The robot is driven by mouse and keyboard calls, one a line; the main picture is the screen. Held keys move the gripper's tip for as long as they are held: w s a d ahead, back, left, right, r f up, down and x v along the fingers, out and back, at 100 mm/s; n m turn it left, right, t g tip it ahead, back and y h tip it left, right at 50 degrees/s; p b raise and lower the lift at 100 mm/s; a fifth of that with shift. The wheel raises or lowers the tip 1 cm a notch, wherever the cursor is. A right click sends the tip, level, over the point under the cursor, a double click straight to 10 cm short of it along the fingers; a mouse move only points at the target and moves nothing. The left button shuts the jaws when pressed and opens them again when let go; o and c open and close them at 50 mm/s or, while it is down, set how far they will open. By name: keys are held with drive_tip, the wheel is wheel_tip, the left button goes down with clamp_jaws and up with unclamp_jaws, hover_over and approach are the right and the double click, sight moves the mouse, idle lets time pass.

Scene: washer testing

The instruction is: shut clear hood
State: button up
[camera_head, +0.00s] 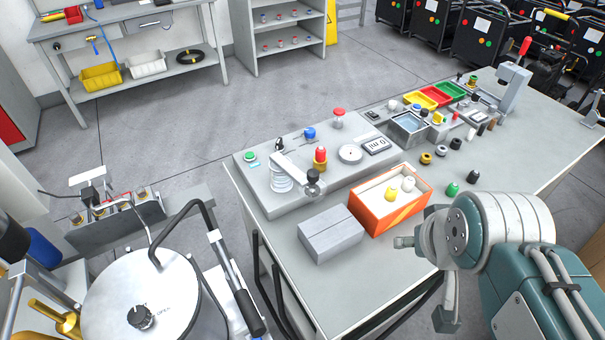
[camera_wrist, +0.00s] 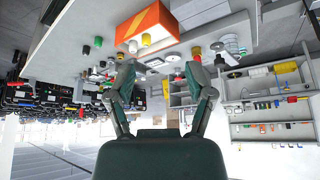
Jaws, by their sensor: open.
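A clear, see-through cylinder (camera_head: 281,179), which looks like the clear hood, stands at the front left of the grey test panel (camera_head: 240,172). A pale bar with a dark knob (camera_head: 312,177) lies close to its right. I cannot tell the hood's hinge or how far it is open. My gripper (camera_wrist: 161,68) is open and empty in the wrist view, its two fingers spread apart. In the head view my arm is at the lower right, beside the table and well apart from the cylinder. The hood is not clearly made out in the wrist view.
An orange-and-white box (camera_head: 403,216) with small bottles inside and a grey box (camera_head: 330,232) stand between the panel and my arm. A red-topped part (camera_head: 320,157) rises near the cylinder. Small black and green caps (camera_head: 452,188) lie loose on the table (camera_head: 350,290).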

drive_tip(key=shift+w+a+r+n, duration=0.15)
drive_tip(key=shift+w+a+n, duration=0.05)
drive_tip(key=shift+w+n, duration=0.2)
drive_tip(key=c, duration=0.5)
drive_tip(key=w+a+n, duration=0.1)
drive_tip(key=n, duration=0.1)
drive_tip(key=w+a+r+n, duration=0.1)
drive_tip(key=w+n, duration=0.1)
drive_tip(key=n, duration=0.1)
drive_tip(key=w+a+n+g, duration=0.1)
drive_tip(key=n, duration=0.1)
drive_tip(key=shift+w+a+r+n, duration=0.25)
drive_tip(key=shift+w+n, duration=0.05)
drive_tip(key=shift+w, duration=0.1)
clamp_jaws()
drive_tip(key=w+a+n+g, duration=0.2)
drive_tip(key=w+a+n, duration=0.6)
drive_tip(key=a+n, duration=0.45)
drive_tip(key=n+h, duration=0.1)
drive_tip(key=n, duration=0.8)
approach(307, 189)
drive_tip(key=x, duration=0.3)
drive_tip(key=s+x, duration=0.1)
drive_tip(key=x, duration=0.1)
drive_tip(key=shift+w+a+f, duration=0.1)
drive_tip(key=shift+a+f, duration=0.3)
drive_tip(key=shift+w+d, duration=0.35)
drive_tip(key=shift+w, duration=0.25)
